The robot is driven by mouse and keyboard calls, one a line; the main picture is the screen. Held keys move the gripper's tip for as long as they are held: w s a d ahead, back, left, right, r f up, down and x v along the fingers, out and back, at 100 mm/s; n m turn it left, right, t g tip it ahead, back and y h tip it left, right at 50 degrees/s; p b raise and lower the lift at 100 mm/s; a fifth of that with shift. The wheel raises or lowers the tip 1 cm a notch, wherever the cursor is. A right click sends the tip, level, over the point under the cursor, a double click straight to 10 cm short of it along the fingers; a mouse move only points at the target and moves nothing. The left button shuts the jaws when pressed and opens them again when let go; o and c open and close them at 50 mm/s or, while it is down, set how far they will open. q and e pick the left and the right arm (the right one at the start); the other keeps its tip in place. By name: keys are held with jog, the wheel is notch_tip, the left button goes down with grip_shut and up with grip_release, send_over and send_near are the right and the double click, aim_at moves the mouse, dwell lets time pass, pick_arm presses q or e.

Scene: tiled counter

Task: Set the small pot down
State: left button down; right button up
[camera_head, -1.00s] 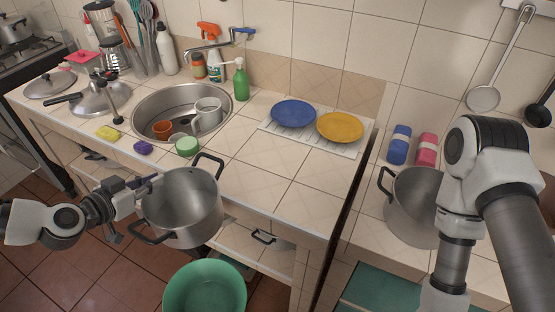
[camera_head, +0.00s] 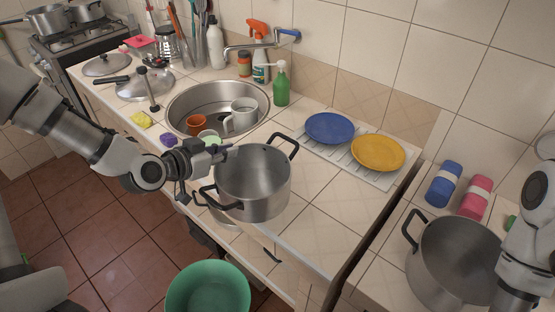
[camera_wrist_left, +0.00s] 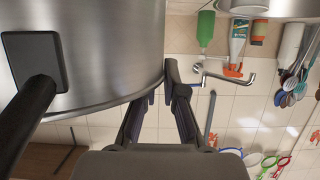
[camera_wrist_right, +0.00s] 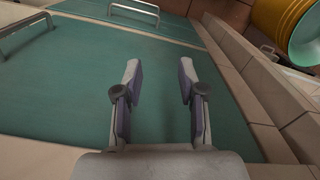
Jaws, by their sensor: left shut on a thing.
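The small pot (camera_head: 252,190) is a steel pot with two black handles, upright at the front edge of the tiled counter. My left gripper (camera_head: 228,152) is shut on the pot's wall at its rim, on the left side. In the left wrist view the pot's steel side (camera_wrist_left: 95,55) fills the upper left, with one dark handle near the camera. I cannot tell whether its base touches the counter. My right gripper (camera_wrist_right: 158,90) is open and empty, pointing at a teal panel; its fingers do not show in the head view.
A larger steel pot (camera_head: 458,262) stands on the right counter beside my right arm. The sink (camera_head: 190,97) holds cups. A blue plate (camera_head: 330,128) and yellow plate (camera_head: 378,153) lie on a rack. Bare tiles (camera_head: 318,222) lie right of the pot. A green tub (camera_head: 208,290) is below.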

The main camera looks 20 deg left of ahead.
aim_at(270, 156)
pick_arm(q)
jog(key=shift+w+d+f, duration=0.15)
jog(key=shift+w+d, duration=0.1)
jog(key=shift+d, duration=0.15)
jog(key=shift+w+d, duration=0.2)
jog(key=shift+d, duration=0.05)
jog(key=w+d+f+p, duration=0.1)
jog(key=w+d, duration=0.1)
jog(key=w+d+f+p, duration=0.1)
jog(key=w+d, duration=0.1)
jog(key=d, duration=0.1)
jog(key=w+d+f+p, duration=0.1)
jog(key=w+d+f, duration=0.1)
jog(key=shift+w+d, duration=0.25)
jog(key=shift+d, duration=0.15)
jog(key=shift+a+f, duration=0.1)
jog(key=shift+f, duration=0.05)
jog(key=c, duration=1.3)
grip_release()
jog(key=shift+o, duration=0.2)
jog(key=shift+s, duration=0.1)
